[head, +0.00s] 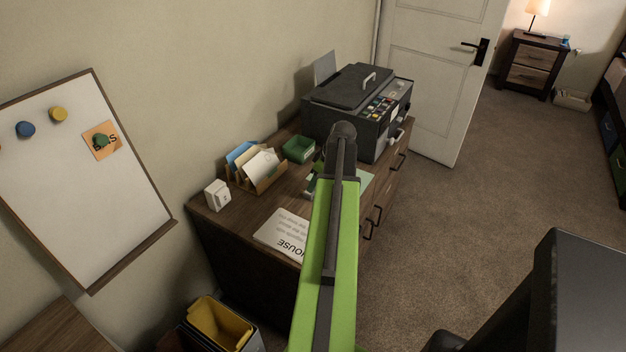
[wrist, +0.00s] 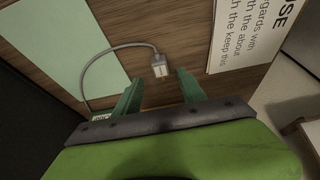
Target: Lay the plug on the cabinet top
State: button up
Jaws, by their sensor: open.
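The plug (wrist: 159,67) is pale grey with metal prongs and a grey cable. In the wrist view it appears to lie on the brown wooden cabinet top (wrist: 165,22), which also shows in the head view (head: 233,221). The cable loops left and down to a small labelled piece (wrist: 101,116) by the left finger. My gripper (wrist: 157,78) is open, its green fingers apart on either side of the plug's near end. I see no finger touching it. In the head view my arm hides the plug.
A pale green sheet (wrist: 62,42) lies left of the plug, a printed HOUSE sheet (wrist: 240,38) right of it. On the cabinet also stand a letter holder (head: 262,181), a green box (head: 299,149), a white block (head: 217,195) and a black printer (head: 345,115).

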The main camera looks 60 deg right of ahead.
jog(key=p+v, duration=0.3)
jog(key=v, duration=0.3)
jog(key=shift+p, duration=0.4)
jog(key=shift+f, duration=0.1)
jog(key=w+a+f+g+y, duration=0.1)
jog(key=w+a, duration=0.8)
jog(key=a, duration=0.3)
jog(key=w+a+g, duration=0.1)
jog(key=w+a, duration=0.7)
jog(key=a, duration=0.3)
jog(key=w+a+g, duration=0.1)
jog(key=a, duration=1.6)
jog(key=w+a+g+h, duration=0.1)
jog(key=w+a, duration=0.1)
jog(key=a, duration=1.6)
jog(key=shift+w+a+f, duration=0.3)
jog(key=shift+w, duration=0.05)
